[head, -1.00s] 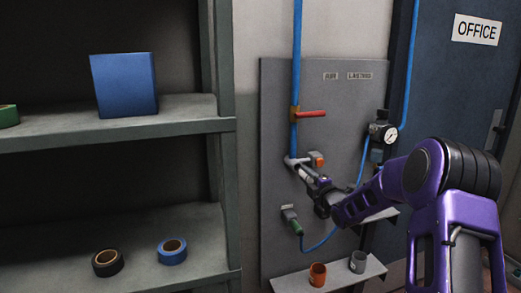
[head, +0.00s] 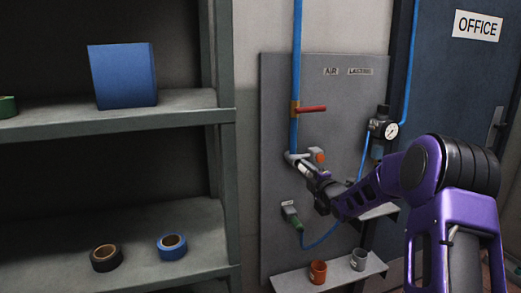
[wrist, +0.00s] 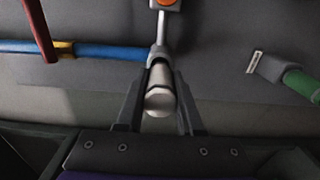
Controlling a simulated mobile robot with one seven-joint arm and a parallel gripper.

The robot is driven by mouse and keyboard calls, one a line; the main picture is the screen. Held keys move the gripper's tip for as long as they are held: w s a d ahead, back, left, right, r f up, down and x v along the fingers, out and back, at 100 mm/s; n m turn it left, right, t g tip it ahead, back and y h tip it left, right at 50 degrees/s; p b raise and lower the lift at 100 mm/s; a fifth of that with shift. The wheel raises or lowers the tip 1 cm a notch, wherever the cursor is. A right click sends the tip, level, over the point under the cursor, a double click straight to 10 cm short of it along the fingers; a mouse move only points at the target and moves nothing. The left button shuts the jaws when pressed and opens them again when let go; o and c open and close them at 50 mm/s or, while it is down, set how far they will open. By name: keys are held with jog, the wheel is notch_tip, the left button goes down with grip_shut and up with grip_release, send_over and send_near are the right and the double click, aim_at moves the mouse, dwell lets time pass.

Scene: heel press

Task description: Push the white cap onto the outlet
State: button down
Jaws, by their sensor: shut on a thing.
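The white cap (wrist: 159,99) is between the two fingers of my gripper (wrist: 159,85), which is shut on it. The cap lies in line with the grey outlet fitting (wrist: 157,53) at the end of the blue pipe. I cannot tell how far the cap is over the outlet, as the fingers and cap hide the joint. In the head view my gripper (head: 308,171) reaches the outlet fitting (head: 293,156) from the lower right. The cap is small and partly hidden there.
A red-handled valve (head: 312,109) is on the pipe above. An orange-faced fitting (head: 318,156) sits close beside the outlet. A green-ended connector (head: 294,220) with a blue hose is below. A small shelf (head: 340,271) holds two cups. A gauge (head: 390,130) is at right.

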jog(key=shift+b+x, duration=0.7)
jog(key=shift+x, duration=0.45)
jog(key=c, duration=0.7)
grip_release()
jog(key=shift+a, duration=0.1)
jog(key=shift+o, duration=1.2)
